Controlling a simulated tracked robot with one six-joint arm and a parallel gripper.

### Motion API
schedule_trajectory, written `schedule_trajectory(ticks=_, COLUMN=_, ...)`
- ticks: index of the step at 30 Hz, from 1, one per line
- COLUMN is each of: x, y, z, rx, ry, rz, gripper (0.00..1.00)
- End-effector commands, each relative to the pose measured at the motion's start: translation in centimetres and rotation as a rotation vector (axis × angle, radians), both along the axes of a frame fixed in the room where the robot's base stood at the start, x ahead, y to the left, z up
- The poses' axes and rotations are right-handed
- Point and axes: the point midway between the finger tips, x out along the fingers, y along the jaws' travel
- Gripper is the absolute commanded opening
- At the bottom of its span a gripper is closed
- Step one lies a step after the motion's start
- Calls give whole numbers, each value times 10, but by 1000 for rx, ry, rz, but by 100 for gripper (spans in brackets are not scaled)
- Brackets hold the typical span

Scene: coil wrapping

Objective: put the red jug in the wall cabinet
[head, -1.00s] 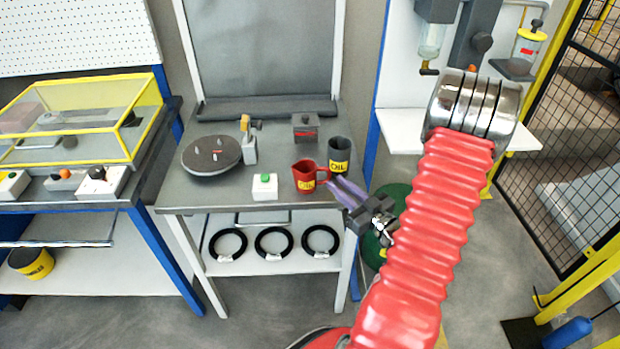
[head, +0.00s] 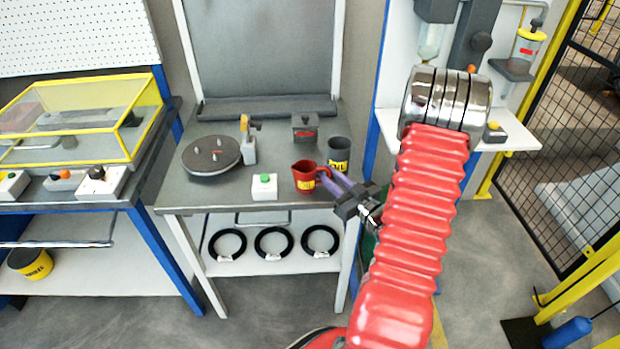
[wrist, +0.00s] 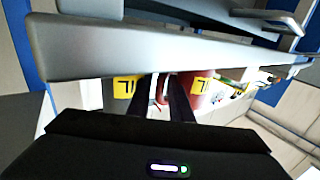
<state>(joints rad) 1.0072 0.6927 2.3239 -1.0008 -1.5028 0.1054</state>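The red jug (head: 304,179) with a yellow label stands upright near the front right of the grey bench. Its handle faces right, toward my gripper (head: 325,176). My gripper is open, its two fingers reaching in at the handle. In the wrist view, a thin red strip, which looks like the handle, shows between the fingertips (wrist: 163,85). The jug's red body (wrist: 203,98) is just right of them there. Whether the fingers touch the handle I cannot tell. I cannot make out a wall cabinet in these views.
A dark grey jug (head: 338,151) with a yellow label stands close behind the red jug. A white box with a green button (head: 264,187) is to its left. A round turntable (head: 211,155) and a small grey box (head: 304,127) are farther back.

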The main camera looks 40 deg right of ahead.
Motion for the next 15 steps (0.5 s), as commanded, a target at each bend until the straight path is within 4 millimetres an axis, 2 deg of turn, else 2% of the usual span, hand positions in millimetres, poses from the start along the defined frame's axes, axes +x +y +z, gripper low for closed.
schedule_trajectory(ticks=7, x=0, y=0, z=0, rx=0, ry=0, rz=0, gripper=18)
schedule_trajectory(ticks=15, x=0, y=0, z=0, rx=0, ry=0, rz=0, gripper=0)
